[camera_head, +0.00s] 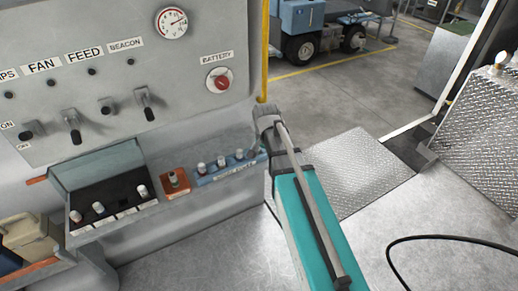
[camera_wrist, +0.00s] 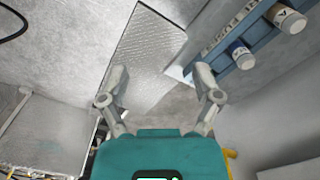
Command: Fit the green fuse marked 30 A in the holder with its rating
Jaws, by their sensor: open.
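My gripper (camera_wrist: 160,84) is open and empty in the wrist view, its two grey fingers wide apart with floor showing between them. A blue rack (camera_head: 232,171) holds several pale fuses below the panel. Its end also shows at the upper right of the wrist view (camera_wrist: 262,40), beside my right finger, with two white fuses (camera_wrist: 243,57). A black fuse box (camera_head: 112,204) with a raised lid stands left of it, with fuses upright in it and a gap between them. I cannot make out a green fuse or any rating.
An orange block (camera_head: 175,184) with one fuse stands between box and rack. Switches and a red battery knob (camera_head: 220,82) project from the grey panel above. A yellow post (camera_head: 265,50) stands right of the panel.

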